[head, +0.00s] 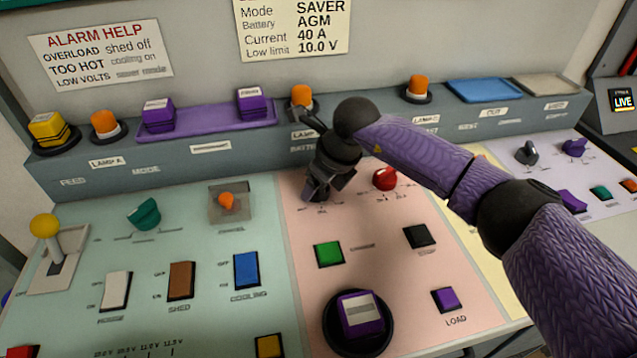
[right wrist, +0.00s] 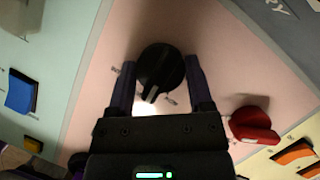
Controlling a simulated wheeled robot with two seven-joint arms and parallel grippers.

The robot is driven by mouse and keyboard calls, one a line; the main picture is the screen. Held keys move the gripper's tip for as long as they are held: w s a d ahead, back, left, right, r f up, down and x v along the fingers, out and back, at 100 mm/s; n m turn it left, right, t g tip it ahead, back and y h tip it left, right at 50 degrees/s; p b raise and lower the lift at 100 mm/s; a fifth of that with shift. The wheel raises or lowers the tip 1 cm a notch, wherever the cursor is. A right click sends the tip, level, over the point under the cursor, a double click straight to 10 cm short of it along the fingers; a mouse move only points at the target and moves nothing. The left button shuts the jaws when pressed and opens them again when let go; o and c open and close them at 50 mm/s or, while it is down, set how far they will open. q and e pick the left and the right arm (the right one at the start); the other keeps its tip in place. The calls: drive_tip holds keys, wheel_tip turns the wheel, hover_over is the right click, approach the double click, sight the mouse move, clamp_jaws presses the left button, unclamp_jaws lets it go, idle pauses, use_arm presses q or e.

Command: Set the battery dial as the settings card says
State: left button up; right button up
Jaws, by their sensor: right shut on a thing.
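The settings card (head: 292,27) on the back wall reads Mode SAVER, Battery AGM, Current 40 A, Low limit 10.0 V. The black battery dial (right wrist: 160,68) sits on the pink panel. My right gripper (head: 318,192) reaches down over it and hides most of it in the head view. In the right wrist view the fingers of the gripper (right wrist: 161,82) are shut on the dial from both sides. The dial's white pointer mark faces the bottom, slightly left, in that view. The small labels around it are partly hidden and too blurred to read. My left gripper is out of view.
A red dial (head: 385,178) stands close to the right of my gripper. A green button (head: 329,253) and a black one (head: 420,237) lie in front. An orange lamp (head: 301,96) stands on the ledge behind. An orange knob (head: 227,202) is to the left.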

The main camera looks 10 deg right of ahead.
drive_tip(key=shift+f+n+y+b, duration=0.1)
drive_tip(key=shift+n+y+b, duration=0.3)
drive_tip(key=shift+n, duration=0.3)
drive_tip(key=n+g+b, duration=0.1)
drive_tip(key=n+b, duration=0.1)
drive_tip(key=n, duration=0.1)
drive_tip(key=shift+w+g, duration=0.1)
drive_tip(key=shift+g, duration=0.2)
drive_tip(key=shift+n+g+y+b, duration=0.4)
drive_tip(key=shift+n+b, duration=0.85)
drive_tip(key=shift+n, duration=0.25)
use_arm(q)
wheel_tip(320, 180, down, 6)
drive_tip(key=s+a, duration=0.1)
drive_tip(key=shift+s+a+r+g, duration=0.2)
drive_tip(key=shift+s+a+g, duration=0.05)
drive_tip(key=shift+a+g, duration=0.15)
use_arm(e)
drive_tip(key=shift+n, duration=0.3)
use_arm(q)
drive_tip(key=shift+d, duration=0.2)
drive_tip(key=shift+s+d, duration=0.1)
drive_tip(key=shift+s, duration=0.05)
